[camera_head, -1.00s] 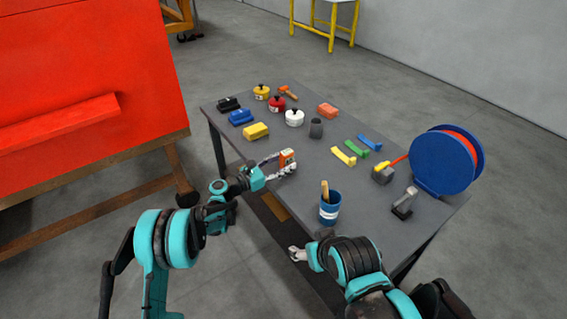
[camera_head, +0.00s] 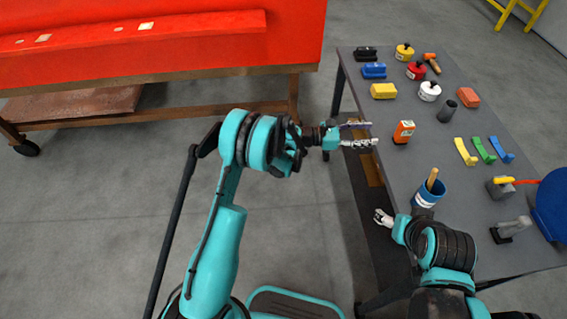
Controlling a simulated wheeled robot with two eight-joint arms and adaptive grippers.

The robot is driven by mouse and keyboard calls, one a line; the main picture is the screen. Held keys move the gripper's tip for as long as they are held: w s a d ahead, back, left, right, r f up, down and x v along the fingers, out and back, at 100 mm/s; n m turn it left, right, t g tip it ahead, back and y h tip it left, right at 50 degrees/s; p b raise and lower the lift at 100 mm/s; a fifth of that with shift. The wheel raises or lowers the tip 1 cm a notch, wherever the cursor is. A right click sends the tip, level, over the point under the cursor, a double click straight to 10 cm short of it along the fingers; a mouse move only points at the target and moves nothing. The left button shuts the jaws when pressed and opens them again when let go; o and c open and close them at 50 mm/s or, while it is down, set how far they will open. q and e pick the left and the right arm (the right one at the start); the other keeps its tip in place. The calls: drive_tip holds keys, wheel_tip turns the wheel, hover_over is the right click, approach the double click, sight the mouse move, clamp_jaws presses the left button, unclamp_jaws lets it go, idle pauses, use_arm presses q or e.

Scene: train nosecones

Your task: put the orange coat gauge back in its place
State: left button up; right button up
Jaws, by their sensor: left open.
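The orange coat gauge (camera_head: 403,131) is a small orange box with a pale face. It stands upright near the left edge of the grey table (camera_head: 416,178). My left gripper (camera_head: 372,134) is open and empty, just left of the gauge, with its two fingers spread and a visible gap to the gauge. My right gripper (camera_head: 382,217) is low by the table's near left edge, away from the gauge; its jaws are too small to read. No marked place for the gauge can be made out.
A yellow block (camera_head: 384,91) lies behind the gauge, and a dark grey cup (camera_head: 447,111) stands to its right. A blue tin with a brush (camera_head: 429,192) stands nearer me. Yellow, green and blue pieces (camera_head: 483,150) lie further right. A red panel (camera_head: 160,45) stands at left.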

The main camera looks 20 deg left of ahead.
use_arm(q)
drive_tip(key=s+a+r+m+y, duration=0.8)
drive_tip(key=s+a+r+m, duration=0.1)
drive_tip(key=s+r+m, duration=0.15)
drive_tip(key=s+a+f+m+y, duration=0.1)
drive_tip(key=s+a+m+y, duration=0.3)
drive_tip(key=s+a, duration=0.5)
drive_tip(key=s+a+f+m+t+y, duration=0.1)
drive_tip(key=s+a+m+y, duration=0.4)
drive_tip(key=s, duration=0.8)
drive_tip(key=a+m, duration=0.2)
drive_tip(key=a, duration=0.2)
drive_tip(key=shift+s+f, duration=0.15)
drive_tip(key=shift+f, duration=0.1)
drive_tip(key=shift+d, duration=0.1)
